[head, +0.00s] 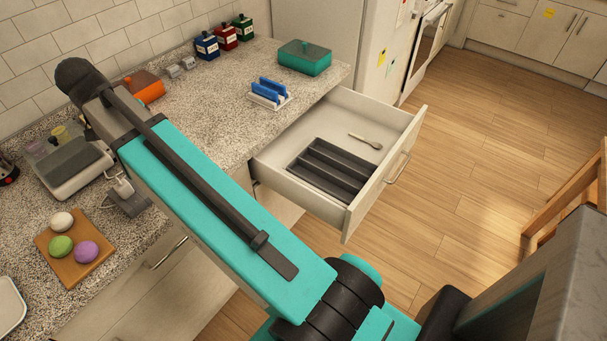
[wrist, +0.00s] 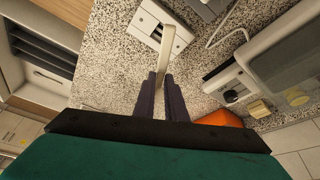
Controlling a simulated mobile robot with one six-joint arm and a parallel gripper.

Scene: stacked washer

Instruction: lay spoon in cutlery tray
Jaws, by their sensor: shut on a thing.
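A grey spoon (head: 365,141) lies on the drawer floor, beside and outside the dark cutlery tray (head: 291,168). The tray has several long compartments and sits in the open drawer (head: 347,218). In the wrist view the tray (wrist: 38,48) shows at the upper left, with the pale spoon (wrist: 48,76) near it. My gripper (wrist: 160,77) is over the speckled counter, away from the drawer. It is shut on a pale, narrow, elongated thing (wrist: 173,42) that I cannot identify. In the head view my arm hides the gripper.
The counter holds an orange box (head: 147,89), a teal box (head: 304,58), a blue item in a white rack (head: 269,92), several jars (head: 225,38) and a board (head: 75,249) with round items. A white slotted block (wrist: 151,27) is beneath the held thing's far end.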

